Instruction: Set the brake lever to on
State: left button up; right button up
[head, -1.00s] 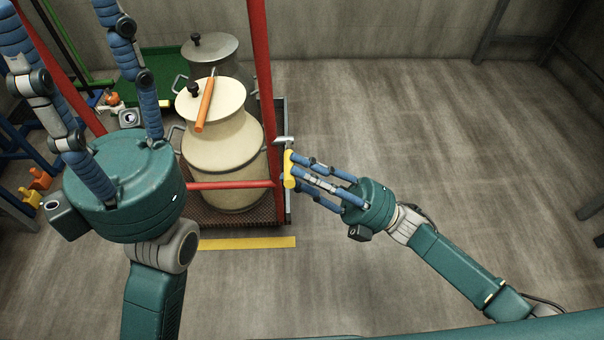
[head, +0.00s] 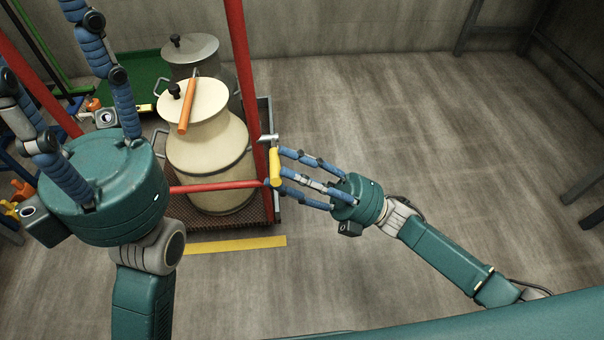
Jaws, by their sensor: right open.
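The brake lever appears to be the yellow grip (head: 275,167) on a short grey metal end, beside the red post at the cart's right side. My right gripper (head: 277,172) comes from the right with its blue fingers spread, tips at the yellow grip. The fingers are open; I cannot tell whether they touch it. My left gripper (head: 42,38) is in the left foreground, fingers spread wide and empty, some tips cut off by the frame edge. No on or off marking is readable.
A cart with a red frame (head: 240,60) and brown mesh deck (head: 215,220) carries a cream can (head: 215,150) and a grey can (head: 198,47). An orange handle (head: 186,112) shows before the cream lid. A yellow strip (head: 235,245) marks the floor.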

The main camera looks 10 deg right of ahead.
jog(key=v, duration=1.2)
